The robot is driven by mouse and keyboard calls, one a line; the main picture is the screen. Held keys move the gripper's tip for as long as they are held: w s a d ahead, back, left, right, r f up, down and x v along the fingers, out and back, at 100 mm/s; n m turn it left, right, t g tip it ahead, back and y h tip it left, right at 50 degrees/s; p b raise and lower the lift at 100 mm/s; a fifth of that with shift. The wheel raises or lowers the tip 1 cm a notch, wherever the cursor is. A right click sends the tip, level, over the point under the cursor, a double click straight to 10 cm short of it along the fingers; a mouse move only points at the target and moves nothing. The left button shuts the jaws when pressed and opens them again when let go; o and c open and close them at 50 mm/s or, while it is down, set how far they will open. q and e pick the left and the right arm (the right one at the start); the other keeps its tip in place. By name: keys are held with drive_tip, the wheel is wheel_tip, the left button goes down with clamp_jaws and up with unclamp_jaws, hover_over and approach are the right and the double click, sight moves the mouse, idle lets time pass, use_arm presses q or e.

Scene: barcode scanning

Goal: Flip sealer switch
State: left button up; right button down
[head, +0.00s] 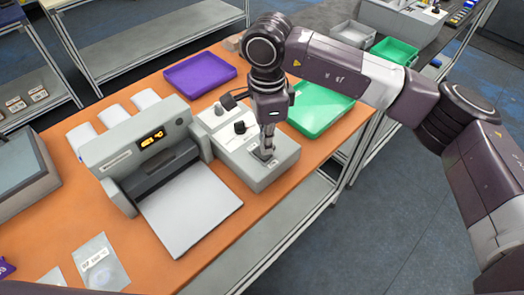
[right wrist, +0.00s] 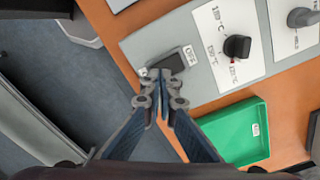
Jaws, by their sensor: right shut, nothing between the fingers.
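The sealer (head: 150,150) is a grey machine with an orange-lit display and a flat white plate in front. Its grey control box (head: 275,178) adjoins it on the right and carries two black knobs. The dark switch (right wrist: 171,62) is on the control box beside a label reading OFF (right wrist: 188,53). My right gripper (head: 266,150) points down at the switch end of the box. In the right wrist view its closed fingertips (right wrist: 158,75) are at the switch and partly cover it; contact cannot be told. My left gripper is not in view.
A purple tray (head: 200,74) and a green tray (head: 318,112) lie on the orange table (head: 160,256) behind the control box. White packets (head: 112,116) lie behind the sealer, and clear bags (head: 100,262) lie at the front left. The floor right of the table is clear.

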drive_tip(key=shift+f+b, duration=0.9)
drive_tip(key=shift+f, duration=0.1)
drive_tip(key=shift+r, duration=0.1)
idle(0.3)
drive_tip(key=shift+r+p, duration=1.3)
drive_tip(key=shift+r, duration=2.15)
